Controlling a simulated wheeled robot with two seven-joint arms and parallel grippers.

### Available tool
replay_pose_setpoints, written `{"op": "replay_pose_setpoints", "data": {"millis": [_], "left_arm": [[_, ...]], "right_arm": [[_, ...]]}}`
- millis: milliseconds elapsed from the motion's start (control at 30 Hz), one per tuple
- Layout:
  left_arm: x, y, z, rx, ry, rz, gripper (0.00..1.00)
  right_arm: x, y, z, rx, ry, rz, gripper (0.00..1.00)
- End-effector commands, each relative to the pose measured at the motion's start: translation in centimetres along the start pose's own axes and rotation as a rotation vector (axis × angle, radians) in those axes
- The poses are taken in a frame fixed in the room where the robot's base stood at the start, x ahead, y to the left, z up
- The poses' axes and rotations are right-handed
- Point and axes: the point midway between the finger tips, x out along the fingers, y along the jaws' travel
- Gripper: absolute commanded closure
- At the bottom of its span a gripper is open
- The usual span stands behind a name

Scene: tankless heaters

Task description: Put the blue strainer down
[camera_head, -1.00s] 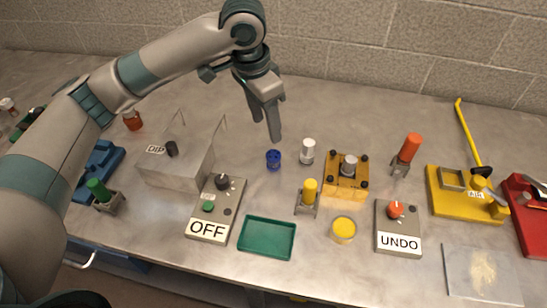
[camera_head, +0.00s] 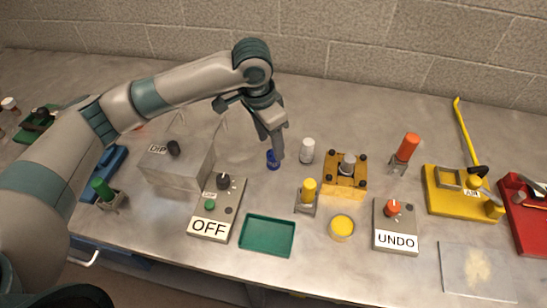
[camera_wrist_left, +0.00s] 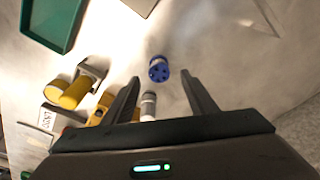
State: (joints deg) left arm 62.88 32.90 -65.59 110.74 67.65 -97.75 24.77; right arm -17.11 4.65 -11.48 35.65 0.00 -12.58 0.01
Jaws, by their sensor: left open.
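The blue strainer (camera_head: 273,160) stands on the grey metal bench, right of the steel box marked DIP. In the head view it is partly hidden by the fingers of my left gripper (camera_head: 278,158). In the left wrist view the blue strainer (camera_wrist_left: 158,68) shows its holed end and lies just beyond the gap between the fingertips. There my left gripper (camera_wrist_left: 160,77) has its two fingers spread, with nothing between them. My right gripper is in neither view.
A white-topped cylinder (camera_head: 307,151) stands just right of the strainer. A yellow block (camera_head: 345,187), a yellow-topped stand (camera_head: 308,193) and a green tray (camera_head: 267,235) are nearer the front. The DIP box (camera_head: 175,180) and OFF panel (camera_head: 216,210) are to the left.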

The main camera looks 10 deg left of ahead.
Motion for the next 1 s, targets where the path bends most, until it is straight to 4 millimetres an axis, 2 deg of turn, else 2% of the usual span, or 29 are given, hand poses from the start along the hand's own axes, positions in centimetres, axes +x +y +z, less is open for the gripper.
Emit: {"op": "replay_pose_setpoints", "data": {"millis": [133,333,833,867,1000], "left_arm": [[1.6,0.2,0.0,-0.001,-0.004,0.001,0.48],[3.8,0.1,0.0,0.000,-0.001,0.000,0.48],[4.1,0.1,0.0,0.000,0.000,-0.001,0.48],[4.1,0.1,0.0,0.000,0.000,-0.001,0.50],[4.1,0.1,0.0,0.000,0.000,-0.001,0.84]], "right_arm": [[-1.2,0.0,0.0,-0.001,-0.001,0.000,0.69],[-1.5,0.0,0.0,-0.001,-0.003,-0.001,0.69],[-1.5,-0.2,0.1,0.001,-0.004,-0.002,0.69],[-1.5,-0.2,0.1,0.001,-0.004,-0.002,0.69],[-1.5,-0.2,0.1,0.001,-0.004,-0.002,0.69]]}}
